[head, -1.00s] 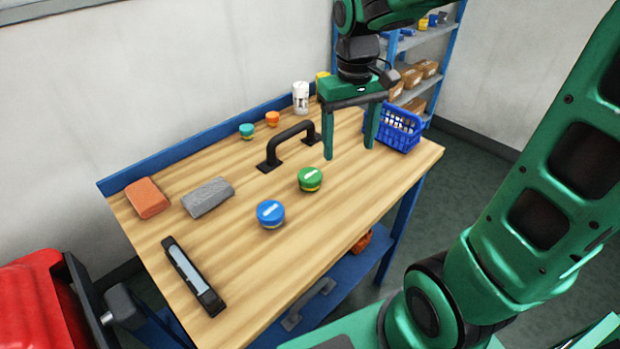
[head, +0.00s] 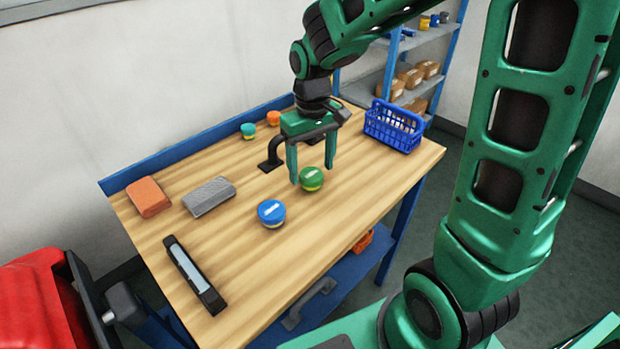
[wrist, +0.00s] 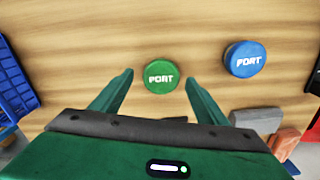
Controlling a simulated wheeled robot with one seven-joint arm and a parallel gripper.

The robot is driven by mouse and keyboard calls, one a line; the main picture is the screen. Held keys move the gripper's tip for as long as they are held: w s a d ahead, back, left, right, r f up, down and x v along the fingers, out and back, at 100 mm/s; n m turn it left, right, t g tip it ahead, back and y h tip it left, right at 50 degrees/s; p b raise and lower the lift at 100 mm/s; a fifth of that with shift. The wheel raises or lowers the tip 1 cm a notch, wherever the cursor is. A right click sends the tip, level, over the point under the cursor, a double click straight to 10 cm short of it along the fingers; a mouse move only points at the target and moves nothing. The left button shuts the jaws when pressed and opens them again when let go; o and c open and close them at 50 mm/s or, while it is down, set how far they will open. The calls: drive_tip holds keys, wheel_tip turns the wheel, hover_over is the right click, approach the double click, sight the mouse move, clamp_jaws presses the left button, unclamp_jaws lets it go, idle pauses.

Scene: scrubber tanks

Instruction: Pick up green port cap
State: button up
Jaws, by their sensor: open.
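The green port cap (head: 311,179) is a round cap with a yellow lower band, on the wooden table. In the wrist view the green port cap (wrist: 161,76) shows a white PORT label and lies just beyond and between the fingertips. My gripper (head: 312,174) is open and empty, with its fingers pointing down close to the cap. The wrist view shows my gripper (wrist: 159,75) with both fingers apart. I cannot tell whether a finger touches the cap.
A blue PORT cap (head: 271,213) stands close to the green one. A black handle (head: 273,152) is behind my gripper. A blue basket (head: 393,126) is at the right, a grey block (head: 208,195) and an orange block (head: 148,196) at the left. The front right of the table (head: 350,215) is clear.

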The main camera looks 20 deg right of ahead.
drive_tip(key=shift+a+f, duration=0.1)
drive_tip(key=shift+f, duration=1.35)
drive_tip(key=shift+c, duration=0.4)
drive_tip(key=c, duration=1)
drive_tip(key=shift+c, duration=0.2)
drive_tip(key=shift+r, duration=0.1)
